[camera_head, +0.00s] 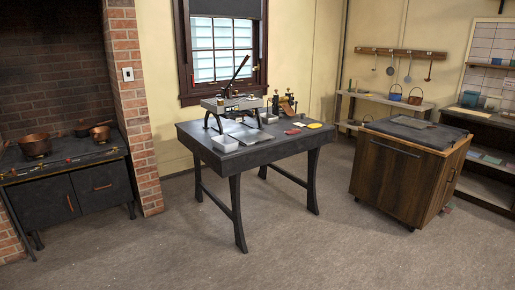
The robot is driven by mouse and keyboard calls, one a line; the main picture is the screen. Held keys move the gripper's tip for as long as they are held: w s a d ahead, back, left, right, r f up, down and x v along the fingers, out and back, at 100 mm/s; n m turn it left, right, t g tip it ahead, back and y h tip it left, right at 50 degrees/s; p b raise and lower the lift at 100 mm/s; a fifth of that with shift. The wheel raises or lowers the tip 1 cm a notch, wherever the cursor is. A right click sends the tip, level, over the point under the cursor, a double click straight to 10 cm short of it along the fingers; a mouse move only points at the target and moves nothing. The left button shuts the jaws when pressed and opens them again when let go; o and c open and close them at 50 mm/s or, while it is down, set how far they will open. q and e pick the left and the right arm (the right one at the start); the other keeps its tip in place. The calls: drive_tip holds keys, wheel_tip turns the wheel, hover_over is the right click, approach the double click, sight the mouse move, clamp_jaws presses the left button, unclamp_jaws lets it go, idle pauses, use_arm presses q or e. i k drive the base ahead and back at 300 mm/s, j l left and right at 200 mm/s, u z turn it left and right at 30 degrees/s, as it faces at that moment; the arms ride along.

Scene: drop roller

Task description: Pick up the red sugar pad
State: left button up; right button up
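A small flat red pad (292,132), which looks like the red sugar pad, lies on the dark table (262,154) in the middle of the room. It is near the table's right part, in front of the roller machine's side. A yellow flat pad (314,126) lies just to its right, and a small pale piece (299,125) lies just behind it. Neither of my grippers shows in the head view.
A wooden cabinet (396,175) is at right, a stove (75,170) with copper pots at left. Open floor (300,250) lies in front.

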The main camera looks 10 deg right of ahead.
sight(293, 131)
drive_tip(key=i+l+z, duration=0.35)
drive_tip(key=i, duration=0.75)
drive_tip(key=i+l+z, duration=0.1)
drive_tip(key=i+z, duration=0.25)
drive_tip(key=i, duration=0.8)
